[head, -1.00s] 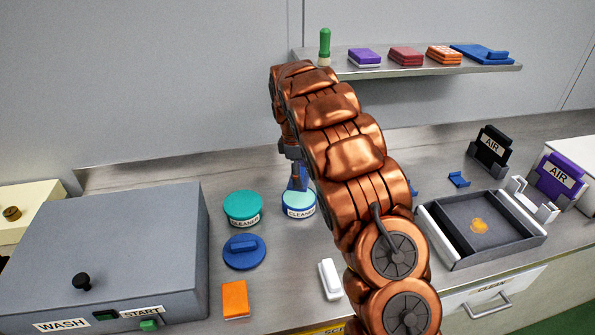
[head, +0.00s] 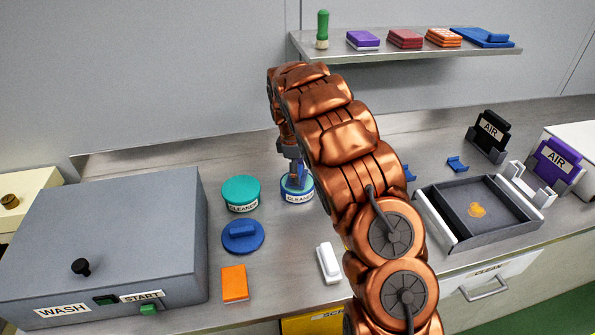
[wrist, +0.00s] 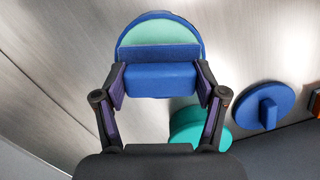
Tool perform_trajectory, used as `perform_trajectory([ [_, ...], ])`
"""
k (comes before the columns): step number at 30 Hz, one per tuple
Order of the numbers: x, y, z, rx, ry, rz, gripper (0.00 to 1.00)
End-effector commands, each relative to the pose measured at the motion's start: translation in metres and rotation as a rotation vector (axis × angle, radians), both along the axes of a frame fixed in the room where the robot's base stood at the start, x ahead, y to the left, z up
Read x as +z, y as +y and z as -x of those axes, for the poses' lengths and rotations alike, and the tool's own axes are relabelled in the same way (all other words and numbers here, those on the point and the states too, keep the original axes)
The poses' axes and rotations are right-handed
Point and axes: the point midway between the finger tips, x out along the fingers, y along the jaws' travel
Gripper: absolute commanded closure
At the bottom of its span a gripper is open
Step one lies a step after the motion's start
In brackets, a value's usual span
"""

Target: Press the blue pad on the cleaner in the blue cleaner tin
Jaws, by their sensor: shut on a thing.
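The blue cleaner tin (head: 298,197) stands on the steel bench, labelled CLEANER. In the wrist view it shows as a blue rim (wrist: 158,14) around pale green cleaner (wrist: 155,32). My gripper (head: 293,172) is over the tin, pointing down. In the wrist view its fingers (wrist: 160,84) are shut on the blue pad (wrist: 160,76) from both sides. The pad's lower part lies at the tin's opening, over the near half of the cleaner. It looks in contact with the cleaner, but its underside is hidden.
A teal cleaner tin (head: 240,192) and a round blue lid-like piece with a handle (head: 243,236) stand close to the left. An orange block (head: 234,283) and a white block (head: 328,263) lie in front. A grey wash box (head: 110,240) fills the left.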

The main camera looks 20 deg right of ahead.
Motion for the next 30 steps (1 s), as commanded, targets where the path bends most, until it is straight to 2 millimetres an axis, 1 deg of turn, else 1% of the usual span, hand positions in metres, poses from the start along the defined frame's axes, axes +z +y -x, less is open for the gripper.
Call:
perform_trajectory([
  [12,-0.0004,-0.0001,0.0001,0.0,0.0,0.0,0.57],
  [30,-0.0063,-0.0001,0.0002,0.0,0.0,0.0,0.57],
])
